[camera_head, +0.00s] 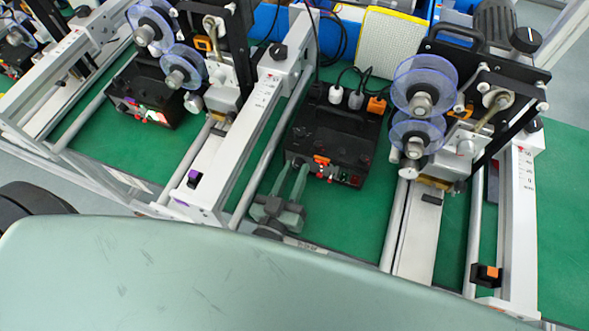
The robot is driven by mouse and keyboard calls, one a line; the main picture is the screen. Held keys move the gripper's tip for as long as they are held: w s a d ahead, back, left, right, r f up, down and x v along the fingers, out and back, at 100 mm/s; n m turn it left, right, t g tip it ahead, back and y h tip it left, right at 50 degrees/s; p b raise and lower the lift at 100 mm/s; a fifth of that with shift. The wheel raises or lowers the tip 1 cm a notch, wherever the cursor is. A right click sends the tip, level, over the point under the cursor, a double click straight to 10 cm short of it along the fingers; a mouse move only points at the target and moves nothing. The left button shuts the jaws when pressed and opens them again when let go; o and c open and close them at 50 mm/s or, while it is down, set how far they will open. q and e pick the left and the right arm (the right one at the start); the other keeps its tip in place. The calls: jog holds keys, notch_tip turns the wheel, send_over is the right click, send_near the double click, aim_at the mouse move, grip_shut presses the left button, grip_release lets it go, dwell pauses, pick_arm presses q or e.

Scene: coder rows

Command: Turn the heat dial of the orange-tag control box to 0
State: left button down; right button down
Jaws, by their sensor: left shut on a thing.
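A black control box (334,135) stands on the green mat in the middle, with orange parts (321,160) and small red and green marks on its front face. An orange plug (376,105) sits at its back right. My left gripper (291,168) reaches up from below to the left end of this front face. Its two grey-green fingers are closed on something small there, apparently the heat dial. The fingers and the box edge hide the dial, so its setting cannot be read. My right gripper is not in view.
A machine with blue-clear reels (424,85) and a white rail stands right of the box; its rail carries an orange-topped block (487,273). A similar machine and another black box (147,95) stand left. A white rail (225,160) runs close left of my gripper.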

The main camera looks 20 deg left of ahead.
pick_arm(q)
jog(key=shift+n, duration=1)
jog(key=c, duration=1.4)
grip_release()
jog(key=shift+c, duration=0.2)
jog(key=s+b, duration=0.1)
jog(key=s, duration=0.6)
jog(key=shift+s+a+b, duration=0.1)
jog(key=shift+s+b, duration=0.2)
jog(key=shift+s, duration=0.1)
